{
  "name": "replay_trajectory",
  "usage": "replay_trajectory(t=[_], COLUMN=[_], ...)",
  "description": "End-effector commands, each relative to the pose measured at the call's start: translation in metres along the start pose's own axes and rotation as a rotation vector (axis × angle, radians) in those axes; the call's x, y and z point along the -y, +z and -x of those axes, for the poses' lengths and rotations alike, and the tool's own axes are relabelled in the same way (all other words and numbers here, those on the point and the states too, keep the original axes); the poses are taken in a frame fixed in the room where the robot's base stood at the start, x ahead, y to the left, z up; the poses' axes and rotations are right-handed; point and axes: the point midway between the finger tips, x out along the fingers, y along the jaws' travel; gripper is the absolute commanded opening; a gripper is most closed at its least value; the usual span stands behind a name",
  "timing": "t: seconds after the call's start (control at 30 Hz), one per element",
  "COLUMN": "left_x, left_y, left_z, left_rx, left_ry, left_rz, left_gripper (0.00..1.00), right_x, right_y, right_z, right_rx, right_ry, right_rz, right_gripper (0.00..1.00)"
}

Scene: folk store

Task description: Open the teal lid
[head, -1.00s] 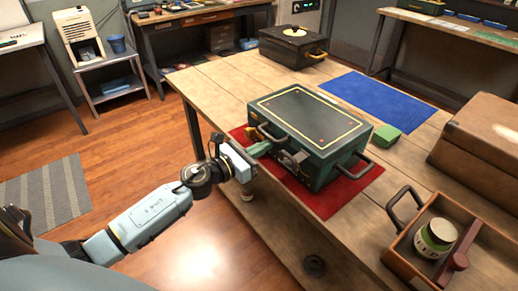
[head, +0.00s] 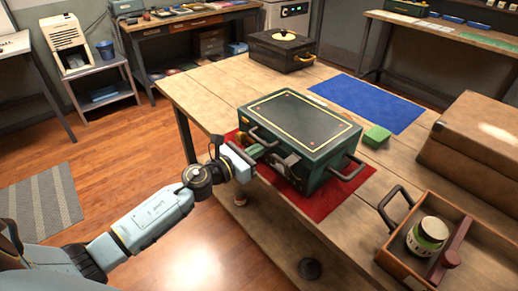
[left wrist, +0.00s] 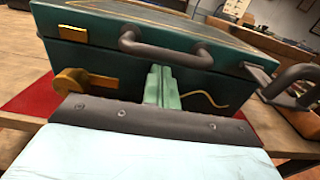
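The teal lid (head: 300,116) with a yellow border line lies closed on a dark teal box (head: 318,178). The box stands on a red mat (head: 318,208) on the wooden table. My left gripper (head: 270,149) is at the box's near left side. In the left wrist view its two green fingers (left wrist: 161,86) are together, pointing at the box wall just below a dark lid handle (left wrist: 165,48). I see nothing between them; whether the tips touch the box is unclear. A brass latch (left wrist: 85,82) shows at left. My right gripper is out of view.
A green block (head: 377,136) and a blue mat (head: 368,102) lie behind the box. A brown case (head: 475,145) and an open wooden tray (head: 405,268) with a jar (head: 428,235) stand at right. A black box (head: 283,52) stands at the table's far end.

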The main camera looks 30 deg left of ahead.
Motion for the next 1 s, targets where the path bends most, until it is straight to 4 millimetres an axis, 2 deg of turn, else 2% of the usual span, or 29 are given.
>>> replay_trajectory(t=[0.6,1.0], left_x=[0.000,0.000], left_y=[0.001,0.026], left_z=[0.007,0.007], left_rx=[0.000,0.000], left_ry=[0.001,0.000], left_rz=[0.000,0.000], left_gripper=[0.00,0.00], right_x=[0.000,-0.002], right_y=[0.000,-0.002], right_z=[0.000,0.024], right_rx=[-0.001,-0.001], right_ry=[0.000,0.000], right_rz=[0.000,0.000], right_gripper=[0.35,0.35])
